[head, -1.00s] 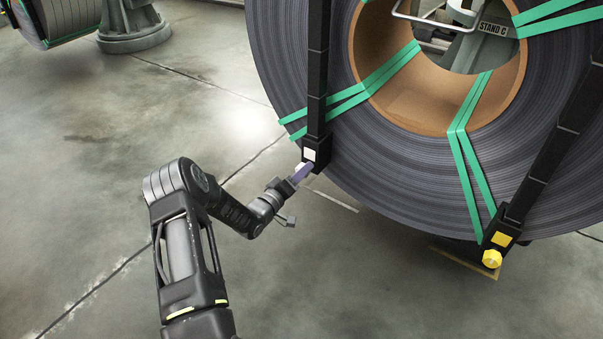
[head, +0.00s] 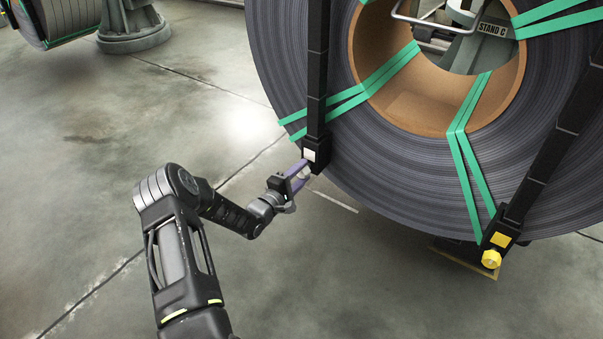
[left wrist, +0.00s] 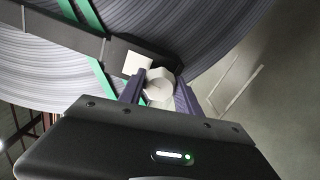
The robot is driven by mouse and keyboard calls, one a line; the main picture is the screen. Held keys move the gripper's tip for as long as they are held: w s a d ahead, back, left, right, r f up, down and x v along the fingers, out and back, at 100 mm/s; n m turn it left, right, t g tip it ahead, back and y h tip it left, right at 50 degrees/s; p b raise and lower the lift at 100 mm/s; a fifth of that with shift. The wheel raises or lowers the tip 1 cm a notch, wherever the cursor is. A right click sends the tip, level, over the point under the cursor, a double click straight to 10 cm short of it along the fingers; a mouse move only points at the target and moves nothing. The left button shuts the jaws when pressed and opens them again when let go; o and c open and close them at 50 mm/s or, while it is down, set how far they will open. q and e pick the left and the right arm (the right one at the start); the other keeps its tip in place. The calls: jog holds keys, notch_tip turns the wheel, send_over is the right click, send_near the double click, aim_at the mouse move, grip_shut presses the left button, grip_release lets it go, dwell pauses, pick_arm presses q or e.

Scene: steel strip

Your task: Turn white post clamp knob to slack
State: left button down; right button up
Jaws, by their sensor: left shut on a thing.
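The white post clamp knob (left wrist: 159,85) shows in the left wrist view between the two purple fingers of my left gripper (left wrist: 160,92). In the head view the knob is mostly hidden by the fingers of the left gripper (head: 298,176). The gripper is shut on the knob. A white square patch (head: 309,155) marks the foot of the black post (head: 317,75) right above the knob. It also shows in the left wrist view (left wrist: 137,64). My right gripper is not in view.
The large steel strip coil (head: 400,165) with green bands stands behind the post. A second black post (head: 545,170) carries a yellow knob (head: 491,259) at the lower right. Concrete floor (head: 90,200) is clear on the left.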

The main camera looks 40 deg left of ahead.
aim_at(300, 173)
pick_arm(q)
jog(key=shift+a+r+n, duration=0.1)
jog(key=shift+a+n, duration=0.1)
jog(key=shift+n, duration=0.1)
jog(key=c, duration=0.9)
grip_release()
jog(key=shift+d, duration=0.1)
jog(key=shift+o, duration=0.2)
jog(key=s+p, duration=0.3)
jog(key=s, duration=0.3)
jog(key=shift+s, duration=0.25)
jog(key=shift+s+d, duration=0.1)
jog(key=shift+s, duration=0.5)
